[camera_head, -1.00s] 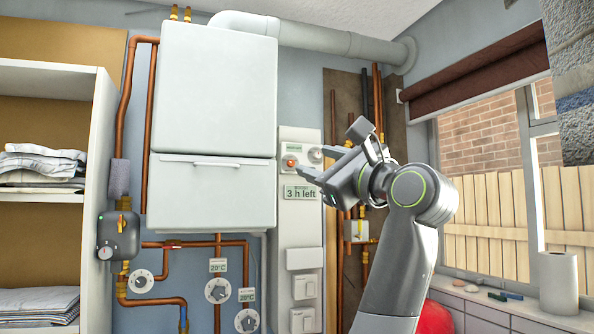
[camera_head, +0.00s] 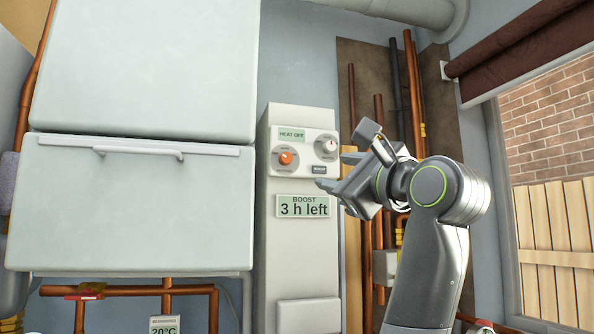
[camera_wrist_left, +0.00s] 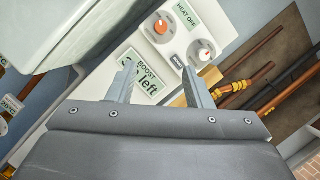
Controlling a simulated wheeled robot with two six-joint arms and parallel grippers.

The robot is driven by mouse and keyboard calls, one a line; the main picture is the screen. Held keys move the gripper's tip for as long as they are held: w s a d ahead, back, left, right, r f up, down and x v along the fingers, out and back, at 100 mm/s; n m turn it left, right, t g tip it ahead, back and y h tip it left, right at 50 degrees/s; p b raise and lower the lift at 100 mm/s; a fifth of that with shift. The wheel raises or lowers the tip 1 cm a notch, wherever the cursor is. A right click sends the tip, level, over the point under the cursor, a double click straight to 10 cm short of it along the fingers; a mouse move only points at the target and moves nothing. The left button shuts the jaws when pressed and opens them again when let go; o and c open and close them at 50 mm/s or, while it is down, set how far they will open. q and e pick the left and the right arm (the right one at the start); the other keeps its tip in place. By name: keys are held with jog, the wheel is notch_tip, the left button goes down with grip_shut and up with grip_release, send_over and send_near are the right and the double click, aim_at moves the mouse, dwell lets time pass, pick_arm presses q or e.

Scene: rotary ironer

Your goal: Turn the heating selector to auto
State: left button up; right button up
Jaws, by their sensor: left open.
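A white control panel (camera_head: 305,120) on the wall holds an orange-centred round dial (camera_head: 286,158) on the left and a white dial (camera_head: 325,145) on the right. Their small labels are too blurred to read, so I cannot tell which is the heating selector. A green display (camera_head: 292,134) above them reads HEAT OFF. My left gripper (camera_head: 336,170) is open and empty, just right of and below the dials. In the left wrist view, the orange dial (camera_wrist_left: 162,27) and the white dial (camera_wrist_left: 204,55) appear beyond the open fingers (camera_wrist_left: 158,67). My right gripper is out of view.
A lower display (camera_head: 303,206) reads BOOST 3 h left. A large white cabinet (camera_head: 140,190) with a handle stands left of the panel. Copper pipes (camera_head: 379,130) run up the wall to the right, near my arm. A window (camera_head: 555,170) is at far right.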

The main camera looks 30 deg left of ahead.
pick_arm(q)
jog(key=p, duration=0.6)
send_near(287, 159)
jog(key=x, duration=0.8)
jog(key=shift+r, duration=0.1)
jog(key=shift+w+a, duration=0.25)
jog(key=shift+a, duration=0.05)
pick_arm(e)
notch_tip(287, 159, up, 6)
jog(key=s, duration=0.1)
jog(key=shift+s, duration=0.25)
pick_arm(q)
jog(key=shift+d, duration=0.1)
jog(key=shift+c, duration=0.5)
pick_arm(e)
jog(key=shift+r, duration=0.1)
pick_arm(q)
jog(key=c, duration=0.9)
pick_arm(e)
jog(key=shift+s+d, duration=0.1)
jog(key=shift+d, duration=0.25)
